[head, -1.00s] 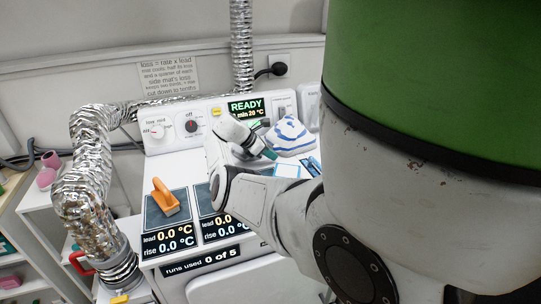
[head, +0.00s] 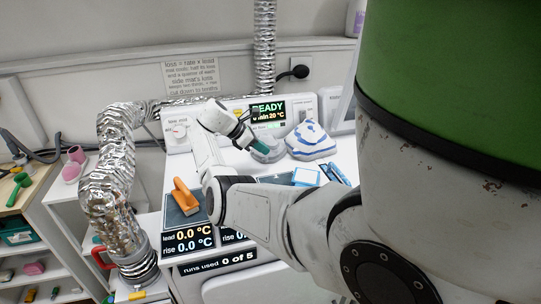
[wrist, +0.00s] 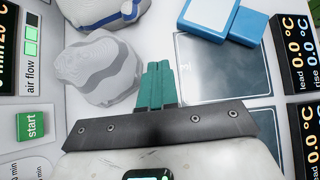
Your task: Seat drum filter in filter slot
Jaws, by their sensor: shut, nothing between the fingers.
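I cannot single out a drum filter or a filter slot for certain in these views. An orange-handled piece (head: 185,196) lies on the left dark mat (head: 175,219) of the white machine top; I cannot tell if it is the filter. My gripper (head: 264,147) is over the back of the machine top, to the right of and behind the orange piece and apart from it. In the wrist view its teal fingers (wrist: 158,66) are shut and empty, beside a grey folded cloth (wrist: 103,72). My arm hides part of the machine front.
A blue-striped white cloth (head: 311,142) and a blue-and-white block (wrist: 222,18) lie nearby. A bare dark mat (wrist: 222,68) is right of the fingers in the wrist view. A silver duct (head: 113,190) stands at the left, beside shelves (head: 30,235). The control panel (head: 268,112) reads READY.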

